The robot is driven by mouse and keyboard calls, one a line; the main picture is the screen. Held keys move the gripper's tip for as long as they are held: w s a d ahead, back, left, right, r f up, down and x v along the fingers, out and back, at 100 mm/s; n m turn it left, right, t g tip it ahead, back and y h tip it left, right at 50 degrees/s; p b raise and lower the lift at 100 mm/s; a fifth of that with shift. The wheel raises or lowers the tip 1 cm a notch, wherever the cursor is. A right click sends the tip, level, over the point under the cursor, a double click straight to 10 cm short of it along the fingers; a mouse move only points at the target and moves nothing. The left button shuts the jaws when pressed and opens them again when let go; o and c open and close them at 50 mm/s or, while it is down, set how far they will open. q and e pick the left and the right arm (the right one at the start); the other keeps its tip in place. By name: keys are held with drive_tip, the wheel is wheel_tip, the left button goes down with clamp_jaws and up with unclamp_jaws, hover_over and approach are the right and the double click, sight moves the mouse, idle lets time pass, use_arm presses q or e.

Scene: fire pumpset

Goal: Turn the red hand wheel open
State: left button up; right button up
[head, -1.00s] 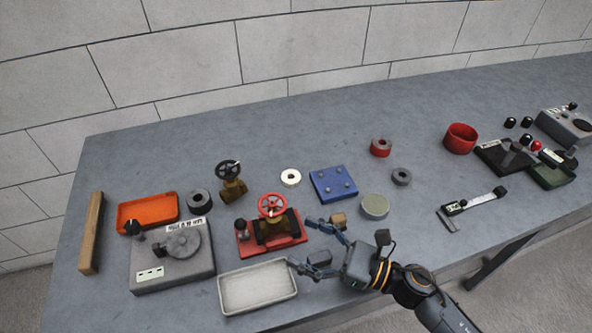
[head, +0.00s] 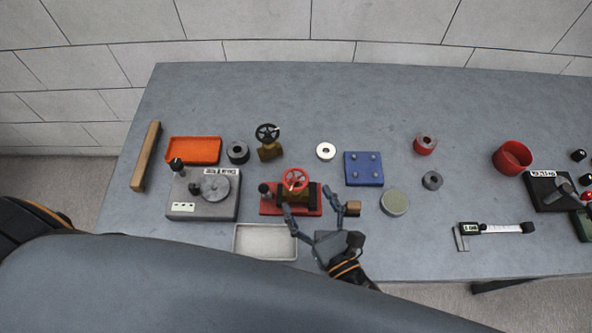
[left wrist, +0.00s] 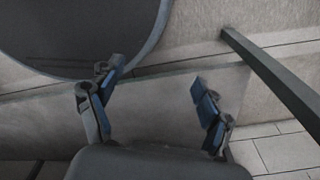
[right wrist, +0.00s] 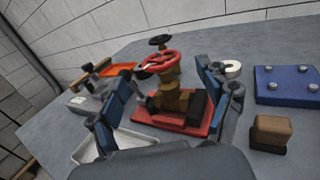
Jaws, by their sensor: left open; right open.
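The red hand wheel (head: 295,181) tops a brass valve on a red base plate (head: 268,208) on the table. In the right wrist view the wheel (right wrist: 158,62) and valve stand beyond and between the fingers. My right gripper (head: 311,200) is open and empty, its fingers pointing at the valve from the front. It also shows in the right wrist view (right wrist: 165,75), apart from the wheel. My left gripper (left wrist: 155,85) is open and empty in the left wrist view, low by the wall and floor, away from the table top. It does not show in the head view.
A white tray (head: 265,254) lies in front of the red base. A grey device (head: 205,208) stands left of it. A brass valve with a black wheel (head: 268,142) is behind. A small brown block (head: 353,209) and a blue plate (head: 363,181) are to the right.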

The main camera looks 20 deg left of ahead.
sight(296, 180)
drive_tip(key=p+x, duration=0.1)
drive_tip(key=x, duration=0.5)
drive_tip(key=shift+s, duration=0.1)
drive_tip(key=shift+w+a, duration=0.3)
drive_tip(key=shift+w, duration=0.05)
use_arm(q)
drive_tip(key=shift+w+d+r, duration=0.15)
drive_tip(key=shift+w+r, duration=0.2)
drive_tip(key=shift+r, duration=0.15)
drive_tip(key=shift+w+d+r, duration=0.15)
drive_tip(key=shift+w+r, duration=0.15)
drive_tip(key=shift+r, duration=0.15)
use_arm(e)
drive_tip(key=c, duration=1.2)
use_arm(q)
drive_tip(key=shift+s, duration=0.15)
